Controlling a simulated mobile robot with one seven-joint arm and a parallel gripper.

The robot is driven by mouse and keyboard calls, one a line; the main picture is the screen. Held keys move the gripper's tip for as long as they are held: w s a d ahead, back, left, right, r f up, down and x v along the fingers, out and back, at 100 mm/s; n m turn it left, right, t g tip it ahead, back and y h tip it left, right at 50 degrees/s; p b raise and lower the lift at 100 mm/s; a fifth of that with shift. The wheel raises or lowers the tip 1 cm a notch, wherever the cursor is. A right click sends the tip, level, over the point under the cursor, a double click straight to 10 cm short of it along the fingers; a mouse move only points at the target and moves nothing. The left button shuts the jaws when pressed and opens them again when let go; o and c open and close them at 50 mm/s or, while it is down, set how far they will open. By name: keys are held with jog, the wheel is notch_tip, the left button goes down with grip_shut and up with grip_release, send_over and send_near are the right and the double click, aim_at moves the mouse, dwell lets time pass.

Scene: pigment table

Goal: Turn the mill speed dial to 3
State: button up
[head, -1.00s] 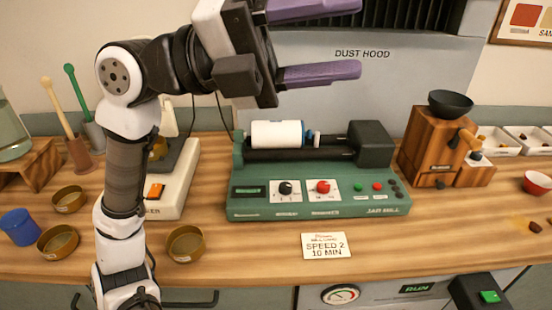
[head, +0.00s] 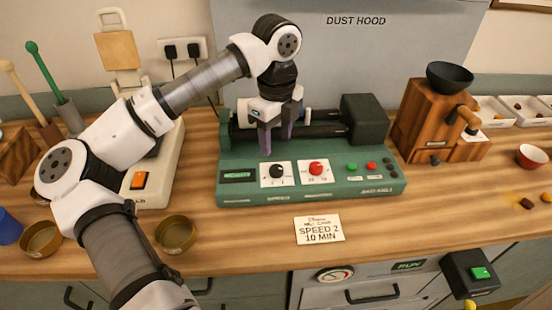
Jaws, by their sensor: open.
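The green jar mill (head: 232,190) stands on the wooden bench against the dust hood. Its front panel carries a black dial (head: 277,170) on a white plate and, to the right, a red dial (head: 316,168) on another. The small labels and the pointer setting are too small to read. My gripper (head: 276,150) points down, its two purple fingers apart and empty, just above the black dial in the picture; contact cannot be told.
Green and red buttons (head: 371,166) sit right of the dials. A wooden grinder (head: 430,120) stands right, a scale with an orange switch (head: 139,181) left. Brass dishes (head: 176,235) lie front left.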

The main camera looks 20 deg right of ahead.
aim_at(277, 168)
notch_tip(277, 168, down, 8)
jog(key=shift+f+p, duration=0.2)
jog(key=shift+p, duration=0.7)
jog(key=c, duration=1)
